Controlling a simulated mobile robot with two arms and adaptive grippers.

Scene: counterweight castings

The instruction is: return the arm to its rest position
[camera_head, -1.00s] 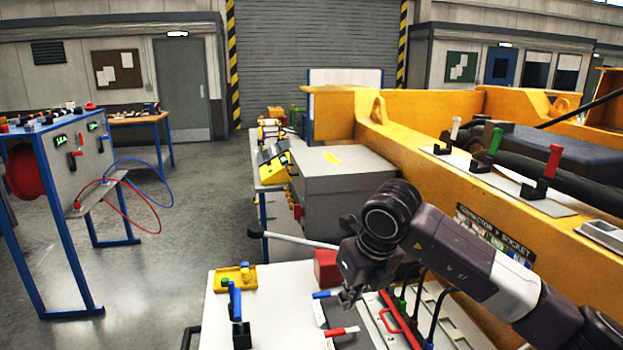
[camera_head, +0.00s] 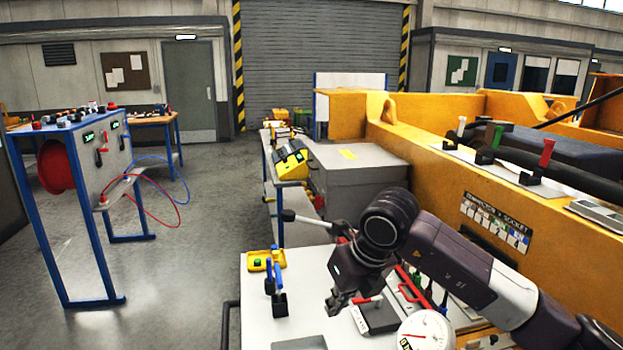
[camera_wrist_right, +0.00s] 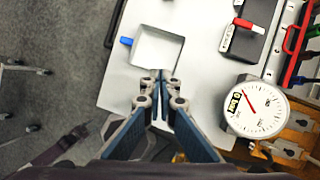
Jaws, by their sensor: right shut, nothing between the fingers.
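My right arm (camera_head: 470,267) reaches in from the lower right in the head view, bent at a dark joint above the white worktop (camera_head: 258,318). My right gripper (camera_head: 338,300) hangs below it, pointing down. In the right wrist view its fingertips (camera_wrist_right: 161,76) meet, with nothing between them. It is over the worktop's edge area, near a shallow grey tray (camera_wrist_right: 157,47). The tray also shows at the bottom of the head view (camera_head: 300,343). My left gripper is not in view.
A round white gauge (camera_head: 426,330) and a black block with a red lever (camera_head: 376,314) stand close to my right gripper. A blue-handled lever (camera_head: 277,290) stands left. The yellow machine frame (camera_head: 440,150) bounds the right side. Open floor (camera_head: 205,270) lies left.

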